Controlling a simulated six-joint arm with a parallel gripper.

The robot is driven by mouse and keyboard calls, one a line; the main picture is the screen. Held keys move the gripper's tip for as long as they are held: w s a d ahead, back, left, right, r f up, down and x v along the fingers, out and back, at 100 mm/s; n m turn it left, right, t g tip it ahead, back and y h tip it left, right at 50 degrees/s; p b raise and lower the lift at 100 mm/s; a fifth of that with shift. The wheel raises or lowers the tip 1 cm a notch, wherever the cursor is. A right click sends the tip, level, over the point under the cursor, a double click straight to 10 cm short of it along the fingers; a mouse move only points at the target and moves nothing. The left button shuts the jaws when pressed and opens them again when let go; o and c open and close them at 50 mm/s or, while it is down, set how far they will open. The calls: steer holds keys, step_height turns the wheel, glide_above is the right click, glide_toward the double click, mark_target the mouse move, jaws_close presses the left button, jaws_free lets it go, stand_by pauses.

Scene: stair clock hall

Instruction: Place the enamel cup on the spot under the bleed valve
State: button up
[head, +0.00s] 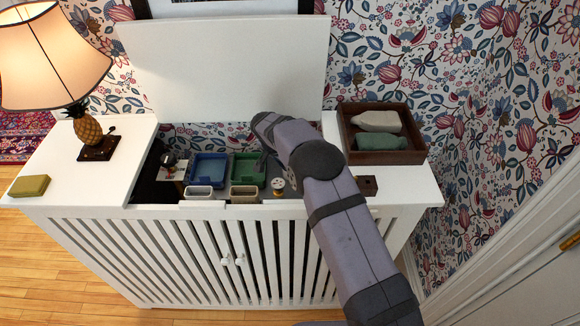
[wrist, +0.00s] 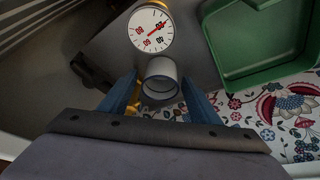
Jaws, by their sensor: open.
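A pale, hollow round piece that looks like the enamel cup (wrist: 160,88) shows in the wrist view, its open mouth facing me. My gripper (wrist: 158,82) is open, one blue finger on each side of it; I cannot tell whether they touch it. A white dial gauge (wrist: 150,30) with brass at its foot is just beyond. In the head view my arm hides the cup and most of my gripper, which is down in the open cabinet beside the green tray (head: 248,167). I cannot make out the bleed valve or the spot under it for certain.
The green tray also shows in the wrist view (wrist: 258,78). A blue tray (head: 209,170) and two small bins (head: 199,192) (head: 244,194) crowd the cabinet. A wooden box (head: 346,143), a lamp (head: 88,130) and an olive block (head: 30,186) stand on its white top.

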steer(key=b+v, duration=0.2)
steer(key=v, duration=1)
steer(key=shift+b, duration=0.4)
steer(key=shift+r, duration=0.1)
steer(key=s+d+r+n+h+p, duration=0.1)
steer(key=s+d+r+n+p, duration=0.2)
steer(key=s+n, duration=0.3)
steer(key=s+d+r+n+p, duration=0.3)
steer(key=s+n, duration=0.1)
steer(key=s, duration=0.4)
steer(key=s+d+f+g+y+b, duration=0.1)
steer(key=s+d+f, duration=0.1)
steer(key=s, duration=0.4)
steer(key=s+d+f+m+g+y+b, duration=0.1)
steer(key=s+d+f, duration=0.2)
steer(key=s+d, duration=0.2)
steer(key=s+d+f+g+y+b, duration=0.1)
steer(key=s+d+f+y, duration=0.1)
steer(key=s, duration=0.6)
steer(key=shift+s+d+f+m, duration=0.3)
steer(key=shift+d+f+m, duration=0.15)
steer(key=shift+d, duration=0.5)
